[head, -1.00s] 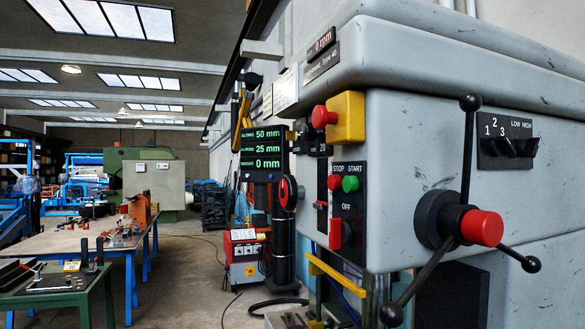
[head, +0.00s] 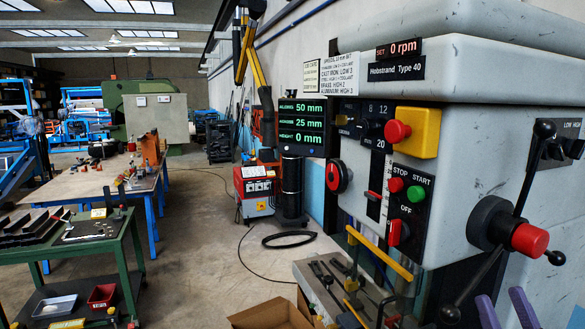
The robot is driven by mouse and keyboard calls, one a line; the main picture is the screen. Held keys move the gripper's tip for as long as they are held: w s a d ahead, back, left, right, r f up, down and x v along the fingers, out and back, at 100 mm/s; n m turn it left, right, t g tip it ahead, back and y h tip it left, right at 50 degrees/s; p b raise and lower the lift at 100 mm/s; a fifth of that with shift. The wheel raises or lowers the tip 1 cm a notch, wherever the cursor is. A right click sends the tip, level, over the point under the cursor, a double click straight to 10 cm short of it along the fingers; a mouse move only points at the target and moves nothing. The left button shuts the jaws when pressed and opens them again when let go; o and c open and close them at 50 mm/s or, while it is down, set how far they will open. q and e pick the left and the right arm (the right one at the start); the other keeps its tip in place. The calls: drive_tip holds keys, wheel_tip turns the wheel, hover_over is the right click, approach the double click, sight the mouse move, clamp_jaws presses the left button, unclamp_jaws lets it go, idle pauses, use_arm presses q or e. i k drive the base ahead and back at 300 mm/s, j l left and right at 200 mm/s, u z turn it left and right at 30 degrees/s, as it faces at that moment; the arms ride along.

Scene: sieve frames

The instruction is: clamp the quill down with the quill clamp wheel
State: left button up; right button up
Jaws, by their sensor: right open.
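The grey drilling machine head (head: 455,110) fills the right of the head view. A round black wheel with a red face (head: 339,177) sits on its left side, below the height display; it may be the quill clamp wheel, but no label on it is readable. The three-spoke feed handle (head: 528,239) with a red hub is on the front at right. I cannot make out the quill under the head. My right gripper (head: 505,311) shows as two purple fingers at the bottom edge, apart and empty, below the feed handle and clear of the wheel. My left gripper is out of view.
A yellow guard bar (head: 380,253) crosses below the head, above the machine's table (head: 325,278). An open cardboard box (head: 270,314) stands in front. A green bench (head: 128,262) is at left. A yellow-and-red stop button (head: 413,132) juts from the head.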

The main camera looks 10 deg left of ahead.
sight(338, 177)
drive_tip(key=i+j+u, duration=0.15)
drive_tip(key=i, duration=0.35)
drive_tip(key=i+j+u, duration=0.15)
drive_tip(key=i, duration=0.35)
drive_tip(key=j, duration=0.1)
